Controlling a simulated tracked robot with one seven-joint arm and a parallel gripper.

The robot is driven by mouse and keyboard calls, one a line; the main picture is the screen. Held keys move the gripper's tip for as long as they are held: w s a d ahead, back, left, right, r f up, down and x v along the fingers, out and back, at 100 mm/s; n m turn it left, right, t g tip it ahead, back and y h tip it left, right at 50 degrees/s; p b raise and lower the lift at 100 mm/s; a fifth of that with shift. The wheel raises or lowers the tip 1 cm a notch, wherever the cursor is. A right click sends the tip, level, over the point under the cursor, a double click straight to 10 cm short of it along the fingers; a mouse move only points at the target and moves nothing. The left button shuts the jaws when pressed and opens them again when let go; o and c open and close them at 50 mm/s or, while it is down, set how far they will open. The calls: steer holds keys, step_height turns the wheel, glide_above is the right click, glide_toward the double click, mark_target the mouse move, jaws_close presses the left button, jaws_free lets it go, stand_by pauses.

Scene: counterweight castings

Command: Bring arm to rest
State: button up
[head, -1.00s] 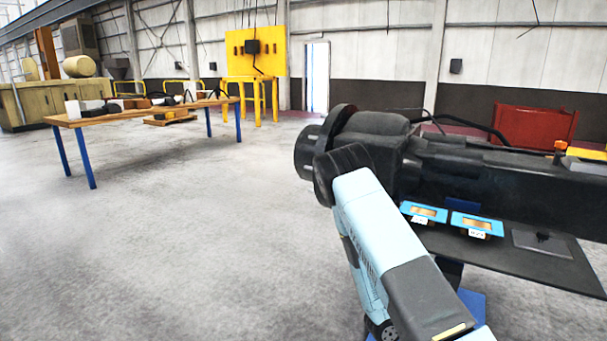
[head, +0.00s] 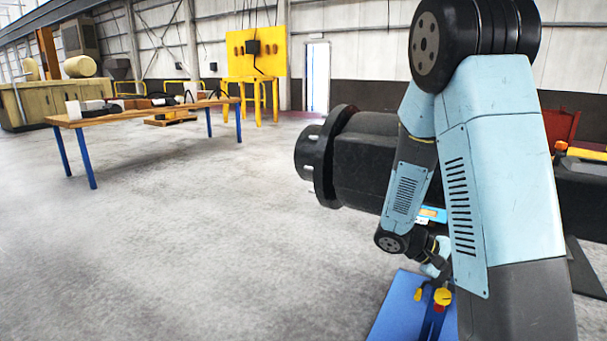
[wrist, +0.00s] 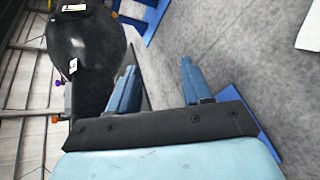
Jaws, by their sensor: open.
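My arm is folded at the right of the head view, with its elbow high and its forearm hanging down. In the wrist view my gripper (wrist: 160,82) shows two blue fingers standing apart with nothing between them. In the head view the gripper end is small, low and partly hidden behind my upper arm, above a blue plate (head: 395,308). The large black machine body (head: 370,165) lies behind my arm. A black rounded body (wrist: 88,45) also shows at the left of the wrist view, beyond the fingers.
A blue tray (head: 432,213) peeks out behind my arm; the dark shelf is mostly covered. A wooden table (head: 150,112) with blue legs stands far left, and a yellow stand (head: 262,55) behind it. The grey floor (head: 220,240) at left and centre is clear.

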steer(key=s+a+r+m+t+y, duration=0.1)
steer(key=s+a+r+t+y, duration=0.4)
steer(key=r, duration=0.5)
steer(key=s+a+r+m+t+y, duration=0.1)
steer(key=s+a+r+t+y, duration=0.4)
steer(key=a+r, duration=0.5)
steer(key=s+y, duration=0.2)
steer(key=s, duration=0.1)
steer(key=shift+s+a+r+m, duration=0.15)
steer(key=shift+s+r+m, duration=0.05)
steer(key=shift+s+m, duration=0.1)
